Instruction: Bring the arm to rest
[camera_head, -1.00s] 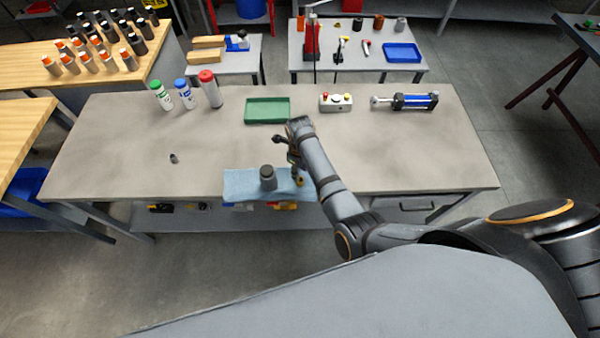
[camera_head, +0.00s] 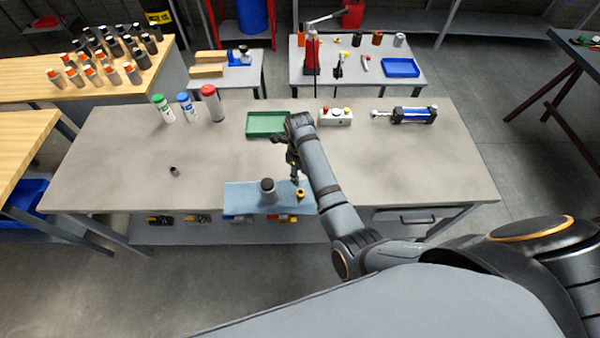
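My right arm reaches over the grey workbench (camera_head: 130,165) from the lower right. Its gripper (camera_head: 294,177) points down above the back edge of the blue mat (camera_head: 235,198). The fingers are small and dark, so I cannot tell whether they are open or shut. A small yellow and black part (camera_head: 300,194) sits on the mat just below the gripper, seemingly apart from it. A dark grey cylinder (camera_head: 267,192) stands on the mat to the left. My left gripper is not in view.
A green tray (camera_head: 268,133), a button box (camera_head: 335,117) and a blue and black cylinder unit (camera_head: 411,116) stand along the bench's back. Three capped bottles (camera_head: 211,104) stand at back left. A small dark piece (camera_head: 174,171) lies alone.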

